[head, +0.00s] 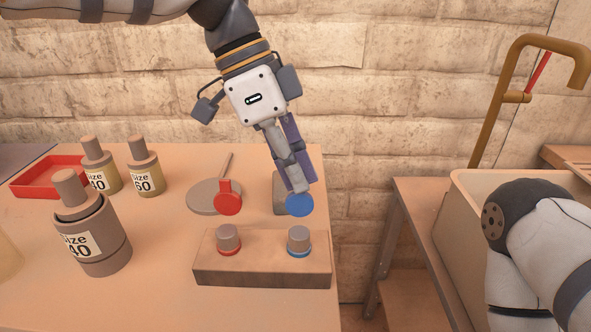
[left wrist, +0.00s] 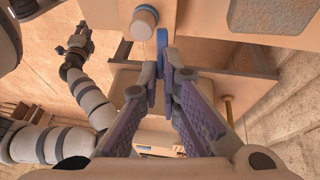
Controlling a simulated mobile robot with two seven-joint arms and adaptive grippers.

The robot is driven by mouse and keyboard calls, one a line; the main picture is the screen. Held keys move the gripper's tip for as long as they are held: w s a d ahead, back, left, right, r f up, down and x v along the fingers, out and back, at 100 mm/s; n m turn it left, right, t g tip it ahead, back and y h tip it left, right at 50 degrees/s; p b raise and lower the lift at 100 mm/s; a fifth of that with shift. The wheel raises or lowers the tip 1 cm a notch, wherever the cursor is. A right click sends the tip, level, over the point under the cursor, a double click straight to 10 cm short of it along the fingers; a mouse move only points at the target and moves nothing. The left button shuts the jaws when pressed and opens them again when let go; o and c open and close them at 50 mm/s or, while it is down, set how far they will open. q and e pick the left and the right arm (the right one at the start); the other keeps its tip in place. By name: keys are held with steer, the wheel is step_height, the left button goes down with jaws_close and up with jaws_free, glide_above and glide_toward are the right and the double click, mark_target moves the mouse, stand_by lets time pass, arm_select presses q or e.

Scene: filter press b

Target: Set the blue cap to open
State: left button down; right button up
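The blue cap (head: 299,205) is a round disc at the front of a grey body (head: 280,193) near the table's right edge. In the left wrist view the blue cap (left wrist: 162,44) shows edge-on, its near end between the fingertips. My left gripper (head: 299,186) reaches down to it from above, its fingers close together and apparently shut on it. The fingers hide the cap's upper part in the head view. My right gripper (left wrist: 77,42) is small and dark in the left wrist view, well away from the cap; its finger opening cannot be made out.
A red cap (head: 228,204) with an upright tab stands to the left. In front is a wooden block (head: 262,272) with a red-ringed knob (head: 228,240) and a blue-ringed knob (head: 299,241). Size-labelled bottles and a red tray (head: 50,166) are at left. A pale bin (head: 462,215) is at right.

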arm_select(q)
steer(key=c, duration=1.8)
jaws_free()
steer(key=v, duration=1.2)
